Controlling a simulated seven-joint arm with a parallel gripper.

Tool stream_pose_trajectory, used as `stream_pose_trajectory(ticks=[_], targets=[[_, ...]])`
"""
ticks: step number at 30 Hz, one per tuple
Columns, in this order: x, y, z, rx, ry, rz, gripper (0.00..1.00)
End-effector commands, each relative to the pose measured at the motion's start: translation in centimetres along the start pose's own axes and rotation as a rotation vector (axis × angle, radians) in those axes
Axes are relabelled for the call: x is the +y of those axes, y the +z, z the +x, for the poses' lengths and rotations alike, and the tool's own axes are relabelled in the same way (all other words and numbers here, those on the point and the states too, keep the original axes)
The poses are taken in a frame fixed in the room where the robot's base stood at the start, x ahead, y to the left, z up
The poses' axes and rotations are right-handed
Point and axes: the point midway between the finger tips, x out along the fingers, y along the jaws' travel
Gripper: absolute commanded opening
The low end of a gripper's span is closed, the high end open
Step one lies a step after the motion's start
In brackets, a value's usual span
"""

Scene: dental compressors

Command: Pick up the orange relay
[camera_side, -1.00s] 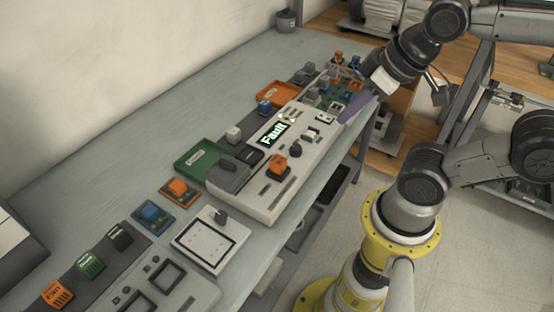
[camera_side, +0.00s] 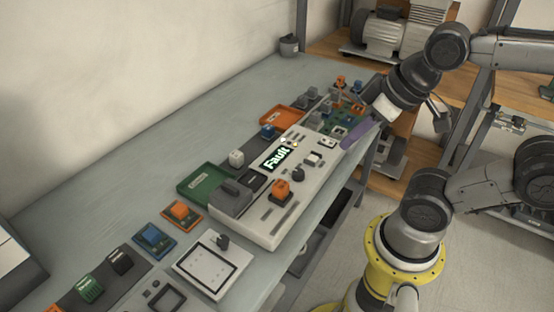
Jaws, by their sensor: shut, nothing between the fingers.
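Several orange relays are in view. One (camera_side: 340,81) stands at the far end of the bench, among small blocks by a green board (camera_side: 335,118). Another (camera_side: 281,188) sits upright on the grey tester, whose screen reads "Fault" (camera_side: 276,156). A third (camera_side: 180,210) sits on an orange-edged plate in front of the green tray. My gripper (camera_side: 349,96) is low over the far end, beside the far orange relay and a blue block (camera_side: 356,84). Its fingers are small and partly lost among the parts. It is shut and holds nothing.
A green tray (camera_side: 190,190) and an orange tray (camera_side: 270,117) lie along the bench. A blue block (camera_side: 153,236) and a white panel (camera_side: 205,262) are nearer. A grey cup (camera_side: 289,46) stands at the back corner. The bench strip along the wall is clear.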

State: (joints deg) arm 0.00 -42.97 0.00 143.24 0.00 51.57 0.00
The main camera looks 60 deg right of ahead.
Motion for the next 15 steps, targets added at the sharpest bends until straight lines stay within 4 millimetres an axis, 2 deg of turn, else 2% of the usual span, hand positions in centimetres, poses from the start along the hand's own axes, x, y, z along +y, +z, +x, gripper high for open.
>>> stream_pose_trajectory(ticks=[11, 12, 15], targets=[[0.0, 0.0, 0.0, 0.0, 0.0, 0.0, 0.0], [0.0, 0.0, 0.0, 0.0, 0.0, 0.0, 0.02], [0.0, 0.0, 0.0, 0.0, 0.0, 0.0, 0.2]])
